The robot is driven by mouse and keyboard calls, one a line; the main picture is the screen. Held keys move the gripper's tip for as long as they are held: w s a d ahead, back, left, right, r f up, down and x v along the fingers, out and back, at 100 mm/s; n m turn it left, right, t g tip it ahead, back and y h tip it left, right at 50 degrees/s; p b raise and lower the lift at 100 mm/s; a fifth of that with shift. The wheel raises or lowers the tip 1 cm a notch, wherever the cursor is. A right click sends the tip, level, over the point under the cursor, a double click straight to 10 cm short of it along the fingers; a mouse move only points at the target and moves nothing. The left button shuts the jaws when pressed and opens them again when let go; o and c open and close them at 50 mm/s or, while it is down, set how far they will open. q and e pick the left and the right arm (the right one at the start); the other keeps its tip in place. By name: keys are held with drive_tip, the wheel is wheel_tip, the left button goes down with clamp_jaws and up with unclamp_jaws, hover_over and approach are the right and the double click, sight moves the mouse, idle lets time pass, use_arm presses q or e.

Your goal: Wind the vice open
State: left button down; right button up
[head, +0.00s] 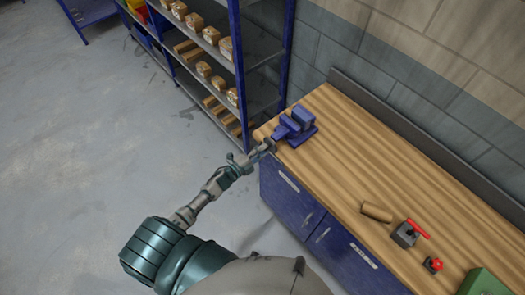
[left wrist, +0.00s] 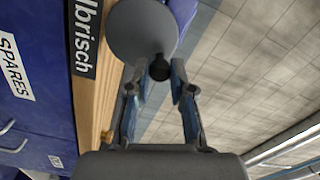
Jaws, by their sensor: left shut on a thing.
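The blue vice (head: 297,124) stands at the near left corner of the wooden bench top. My left gripper (head: 262,151) reaches its front side, at the bench's left end. In the left wrist view a grey round disc (left wrist: 143,30), seemingly the vice's handwheel, has a dark knob (left wrist: 159,68) at its edge. My left gripper's fingers (left wrist: 160,78) stand on either side of that knob and are shut on it. The vice's jaws are too small in the head view to tell their gap. My right gripper is in neither view.
The bench (head: 360,165) also holds a wooden cylinder (head: 377,212), a grey block with a red lever (head: 406,234), a small red-knobbed part (head: 433,265) and a green box (head: 483,283).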

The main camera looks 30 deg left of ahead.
use_arm(q)
drive_tip(key=shift+w+a+r+n, duration=0.1)
drive_tip(key=shift+a+r+n, duration=0.1)
drive_tip(key=shift+n, duration=0.2)
drive_tip(key=c, duration=1.4)
unclamp_jaws()
drive_tip(key=shift+n+p, duration=0.45)
drive_tip(key=shift+n, duration=0.05)
drive_tip(key=shift+c, duration=0.2)
drive_tip(key=o, duration=0.3)
drive_tip(key=shift+f, duration=0.15)
drive_tip(key=v, duration=0.7)
